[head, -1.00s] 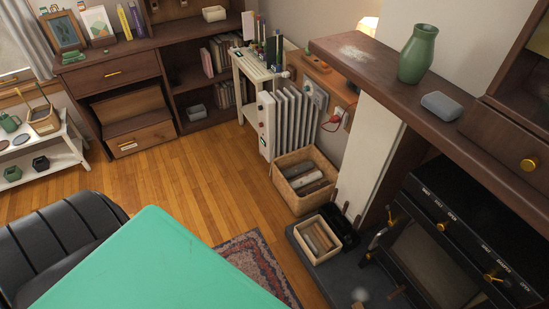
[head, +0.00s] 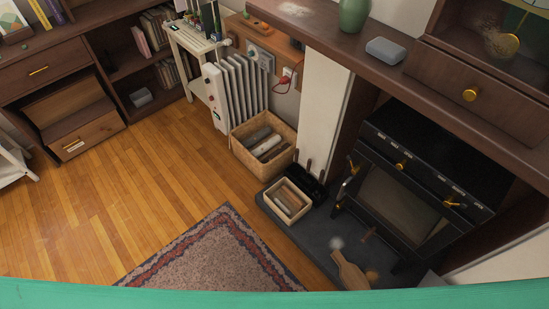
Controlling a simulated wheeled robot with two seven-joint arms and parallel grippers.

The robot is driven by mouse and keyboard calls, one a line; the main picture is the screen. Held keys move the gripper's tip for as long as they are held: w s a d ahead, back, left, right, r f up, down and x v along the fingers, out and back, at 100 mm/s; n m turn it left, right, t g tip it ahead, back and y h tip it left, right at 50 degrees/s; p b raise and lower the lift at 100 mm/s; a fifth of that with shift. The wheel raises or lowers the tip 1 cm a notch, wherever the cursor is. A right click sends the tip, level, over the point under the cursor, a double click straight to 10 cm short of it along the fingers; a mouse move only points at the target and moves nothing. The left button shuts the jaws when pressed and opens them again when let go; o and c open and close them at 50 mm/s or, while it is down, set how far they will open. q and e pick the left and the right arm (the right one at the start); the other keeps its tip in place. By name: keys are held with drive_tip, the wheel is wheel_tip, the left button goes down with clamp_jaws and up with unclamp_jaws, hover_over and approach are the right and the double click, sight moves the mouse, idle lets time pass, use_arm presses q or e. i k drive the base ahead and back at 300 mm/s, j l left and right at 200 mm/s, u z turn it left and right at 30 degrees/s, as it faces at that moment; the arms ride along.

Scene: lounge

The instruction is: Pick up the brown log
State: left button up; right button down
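A wicker basket (head: 240,155) stands on the floor beside the radiator and holds several grey and brown logs (head: 268,148). A smaller light box (head: 270,203) in front of it, on the dark hearth's left end, holds a few brownish logs (head: 289,196). I cannot tell for sure which of these is the brown log. Neither of my grippers is in view.
A black stove (head: 420,170) stands right of the boxes, under a wooden mantel (head: 400,76). A wooden bellows-like object (head: 348,270) lies on the hearth (head: 318,235). A rug (head: 205,258) and open wood floor (head: 150,190) lie left. A teal surface (head: 250,297) crosses the bottom.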

sight(276, 153)
drive_tip(key=i+j+z, duration=0.1)
drive_tip(key=z, duration=0.3)
drive_tip(key=i+j+z, duration=0.1)
drive_tip(key=z, duration=0.25)
drive_tip(key=i+j+z, duration=0.1)
drive_tip(key=z, duration=0.3)
